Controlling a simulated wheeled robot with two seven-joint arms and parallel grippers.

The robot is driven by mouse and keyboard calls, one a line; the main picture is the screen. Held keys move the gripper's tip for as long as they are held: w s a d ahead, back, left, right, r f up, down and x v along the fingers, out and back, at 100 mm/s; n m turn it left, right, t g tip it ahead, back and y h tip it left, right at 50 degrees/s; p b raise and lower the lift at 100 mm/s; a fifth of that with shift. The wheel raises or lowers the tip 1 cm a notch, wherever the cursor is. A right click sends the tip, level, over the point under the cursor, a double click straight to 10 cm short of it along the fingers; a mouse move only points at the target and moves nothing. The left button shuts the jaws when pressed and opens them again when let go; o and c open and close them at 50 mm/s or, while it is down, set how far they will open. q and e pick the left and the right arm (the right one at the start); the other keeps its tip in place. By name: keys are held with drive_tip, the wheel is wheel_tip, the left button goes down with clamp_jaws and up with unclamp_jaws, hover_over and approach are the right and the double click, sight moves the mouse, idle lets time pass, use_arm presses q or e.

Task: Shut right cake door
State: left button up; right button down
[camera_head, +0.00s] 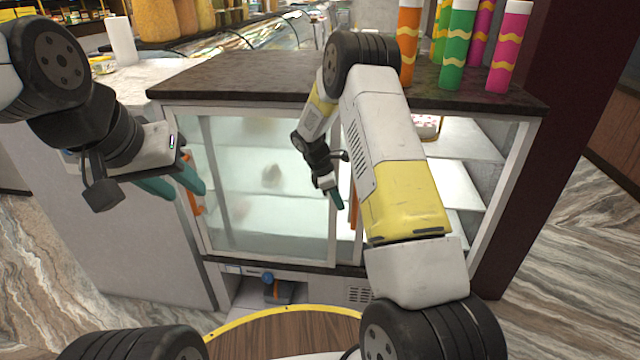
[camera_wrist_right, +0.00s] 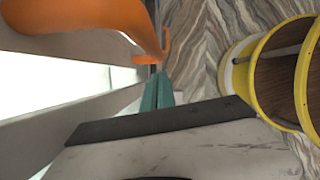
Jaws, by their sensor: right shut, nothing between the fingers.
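The cake cabinet (camera_head: 320,90) has a dark top and white frame. Its left half is covered by a hazy glass pane (camera_head: 265,180). An orange handle (camera_head: 353,208) stands near the middle, partly hidden by my right arm. My right gripper (camera_head: 337,198) is shut and empty, just left of that handle. In the right wrist view its teal fingers (camera_wrist_right: 157,92) are together, close by the orange handle (camera_wrist_right: 150,40); contact is unclear. My left gripper (camera_head: 178,186) is open by the left orange handle (camera_head: 193,192).
Green (camera_head: 459,45), orange (camera_head: 408,45) and pink (camera_head: 510,48) patterned tubes stand on the cabinet top. A dark wall panel (camera_head: 545,150) borders the cabinet's right side. Marbled floor (camera_head: 570,270) is clear at right.

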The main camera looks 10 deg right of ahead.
drive_tip(key=shift+s+d, duration=0.1)
drive_tip(key=shift+d, duration=0.85)
drive_tip(key=shift+d, duration=0.15)
drive_tip(key=s+d, duration=0.4)
drive_tip(key=d, duration=0.9)
drive_tip(key=s+d, duration=0.4)
drive_tip(key=d, duration=1)
drive_tip(key=s+d, duration=0.4)
drive_tip(key=d, duration=0.9)
drive_tip(key=shift+d, duration=0.25)
